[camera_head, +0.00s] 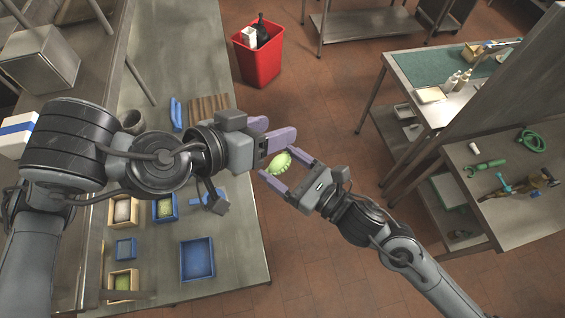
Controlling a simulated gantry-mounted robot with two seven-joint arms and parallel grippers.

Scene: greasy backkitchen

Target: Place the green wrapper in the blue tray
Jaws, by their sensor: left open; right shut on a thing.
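The green wrapper (279,162) is a small, rounded, ridged piece. My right gripper (277,166) is shut on it, with one purple finger on each side, and holds it up beyond the counter's right edge. My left gripper (278,130) is open, just above the wrapper in the picture, with its purple fingers close to it. No contact between the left fingers and the wrapper can be made out. A blue tray (197,259), square and empty, lies on the metal counter at the lower left, below my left arm.
Smaller blue containers (125,249) and wooden boxes (123,281) with contents stand left of the tray on the counter (240,280). A red bin (258,66) holding a bottle stands on the floor. Another table (510,215) with tools is at right.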

